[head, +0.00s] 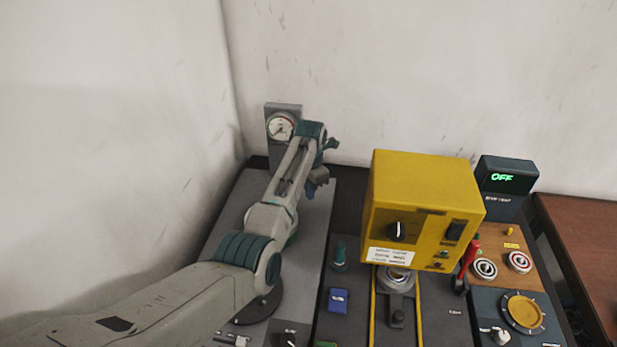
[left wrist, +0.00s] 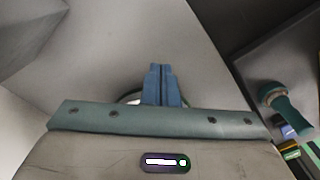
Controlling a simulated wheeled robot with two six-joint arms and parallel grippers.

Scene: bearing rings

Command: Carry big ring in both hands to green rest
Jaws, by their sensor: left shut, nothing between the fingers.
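My left gripper (head: 312,188) is over the grey panel at the back left, its blue fingertips pointing down. In the left wrist view its two blue fingers (left wrist: 161,82) are pressed together with nothing between them. A pale curved edge (left wrist: 132,97) shows behind the fingers, mostly hidden; I cannot tell what it belongs to. I cannot make out a big ring in either view. A small green patch (head: 326,344) shows at the bottom edge of the head view; I cannot tell whether it is the green rest. My right gripper is not in view.
A yellow box (head: 420,205) stands on the console, right of my left arm. A gauge (head: 281,128) stands at the back wall. A teal knob (head: 340,256) and a blue block (head: 338,299) sit between. A dark display reading OFF (head: 505,182) is at the right.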

